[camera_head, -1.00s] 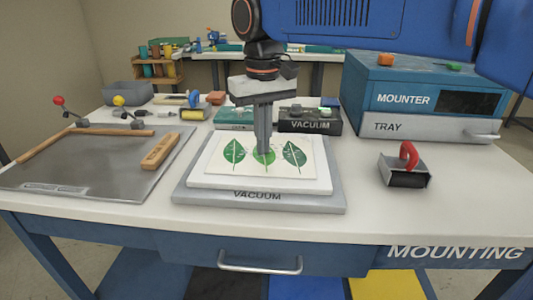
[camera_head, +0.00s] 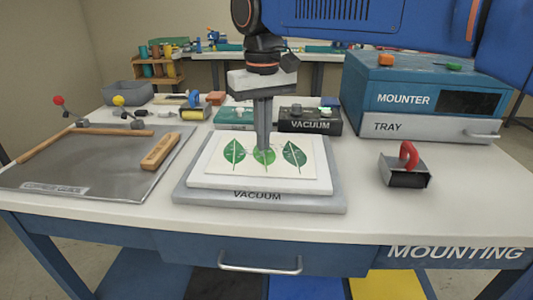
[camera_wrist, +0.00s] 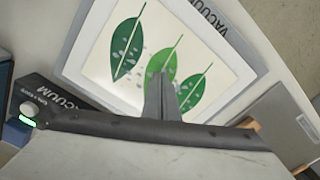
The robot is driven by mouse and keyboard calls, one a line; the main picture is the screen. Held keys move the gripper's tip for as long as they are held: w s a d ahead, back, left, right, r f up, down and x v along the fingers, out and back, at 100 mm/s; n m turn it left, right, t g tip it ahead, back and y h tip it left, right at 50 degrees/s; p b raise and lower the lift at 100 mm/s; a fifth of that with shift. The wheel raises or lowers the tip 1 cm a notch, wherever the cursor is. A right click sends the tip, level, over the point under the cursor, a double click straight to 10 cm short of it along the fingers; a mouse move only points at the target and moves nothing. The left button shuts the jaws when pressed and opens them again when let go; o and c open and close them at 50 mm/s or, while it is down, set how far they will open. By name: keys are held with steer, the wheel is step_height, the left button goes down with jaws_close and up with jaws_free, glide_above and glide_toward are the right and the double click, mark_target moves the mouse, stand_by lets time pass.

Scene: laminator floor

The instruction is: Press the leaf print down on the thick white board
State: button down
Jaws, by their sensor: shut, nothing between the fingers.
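The leaf print (camera_head: 272,169), a cream sheet with three green leaves, lies on the thick white board (camera_head: 210,180). It also shows in the wrist view (camera_wrist: 111,84), with pale speckles between and over the leaves. The board rests on the grey vacuum plate (camera_head: 190,194). My gripper (camera_head: 264,147) is shut and empty, pointing down over the middle leaf near the print's upper part. In the wrist view my gripper (camera_wrist: 162,90) covers part of the middle leaf. I cannot tell whether the fingertips touch the print.
A grey mat (camera_head: 85,175) with a wooden-handled tool (camera_head: 160,151) lies at left. A red-handled block (camera_head: 405,174) stands at right, before the blue mounter (camera_head: 400,97) and its tray (camera_head: 400,127). The black vacuum box (camera_head: 310,121) stands behind the plate.

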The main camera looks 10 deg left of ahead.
steer(key=shift+r, duration=2.9)
